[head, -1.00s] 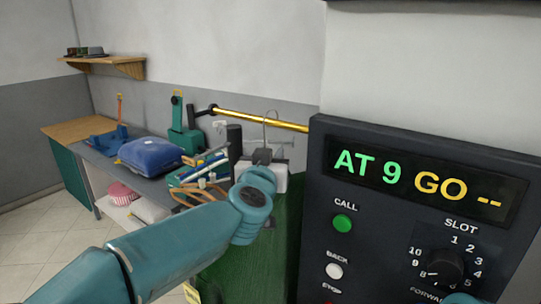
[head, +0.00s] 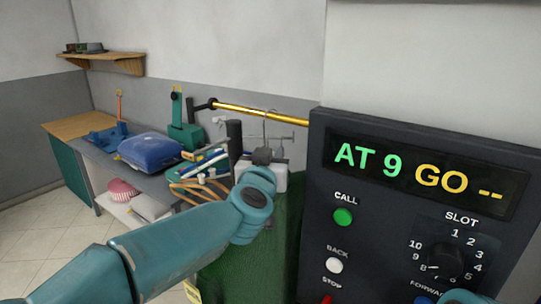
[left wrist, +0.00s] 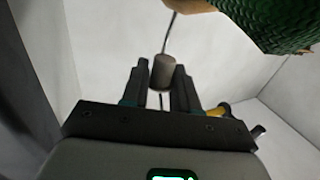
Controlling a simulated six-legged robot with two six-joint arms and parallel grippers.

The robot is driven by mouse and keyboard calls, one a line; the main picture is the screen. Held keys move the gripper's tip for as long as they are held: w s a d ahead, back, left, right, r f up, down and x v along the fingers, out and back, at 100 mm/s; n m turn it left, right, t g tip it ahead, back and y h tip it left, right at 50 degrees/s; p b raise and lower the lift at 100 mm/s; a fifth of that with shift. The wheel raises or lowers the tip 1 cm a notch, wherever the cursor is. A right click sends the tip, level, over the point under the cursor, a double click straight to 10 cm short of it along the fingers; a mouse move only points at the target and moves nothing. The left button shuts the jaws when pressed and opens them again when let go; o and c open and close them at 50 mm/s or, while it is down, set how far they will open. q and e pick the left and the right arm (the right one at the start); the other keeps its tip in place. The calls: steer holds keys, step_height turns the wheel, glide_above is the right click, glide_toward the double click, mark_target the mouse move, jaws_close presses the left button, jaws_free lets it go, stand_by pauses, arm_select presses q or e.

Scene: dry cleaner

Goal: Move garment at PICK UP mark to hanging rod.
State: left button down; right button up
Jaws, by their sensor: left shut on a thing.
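A dark green knit garment (head: 262,245) hangs below my left gripper in the head view, partly behind my left arm. My left gripper (head: 262,157) is shut on the grey collar of the hanger, seen closely in the left wrist view (left wrist: 162,72). The thin wire hook (head: 264,126) rises above it and overlaps the rod in the picture; I cannot tell whether it touches. The brass hanging rod (head: 265,115) runs along the wall behind; its end also shows in the left wrist view (left wrist: 218,110). My right gripper is not in view.
A dark control panel (head: 420,200) reading "AT 9 GO --" fills the right side. At the left, a bench (head: 85,148) holds a folded blue garment (head: 150,152), and several wooden hangers (head: 195,192) lie nearer the arm. A wall shelf (head: 115,60) is above.

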arm_select(q)
steer(key=c, duration=0.8)
jaws_free()
steer(key=shift+f, duration=0.1)
steer(key=b+v, duration=0.2)
steer(key=v, duration=1.4)
steer(key=shift+s+b, duration=0.25)
steer(key=shift+b, duration=0.1)
steer(key=s+a+p, duration=0.1)
steer(key=s+a, duration=0.2)
steer(key=s, duration=0.1)
steer(key=s+a+p, duration=0.2)
steer(key=s+a, duration=0.1)
steer(key=s, duration=0.1)
steer(key=s+a+p, duration=0.2)
steer(key=s+a, duration=0.1)
steer(key=s, duration=0.2)
steer(key=shift+a, duration=0.2)
